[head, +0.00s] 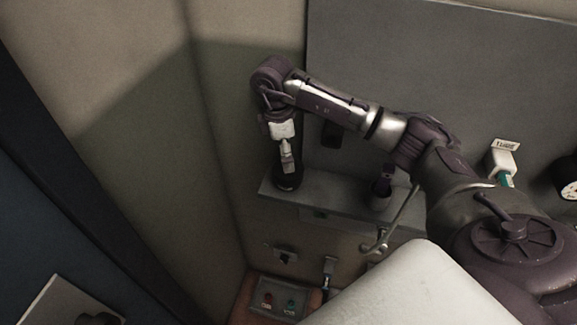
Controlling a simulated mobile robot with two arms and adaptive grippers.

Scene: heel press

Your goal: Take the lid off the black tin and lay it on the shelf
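My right arm comes in from the right, and my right gripper (287,165) points down at the left end of the grey shelf (335,203). Directly below the gripper is a dark round thing (288,183) standing on the shelf; it may be the black tin. The gripper covers its top, so I cannot tell whether a lid is on it or whether the fingers touch it. The fingers are small and close together here, and their opening is unclear. Another dark cup-like thing (381,196) stands farther right on the shelf. My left gripper is out of view.
A grey panel (430,60) rises behind the shelf, and a beige wall (150,130) lies to the left. Below the shelf are a control box (279,298) with red and green buttons and a metal lever (404,215). Bare shelf shows between the two dark things.

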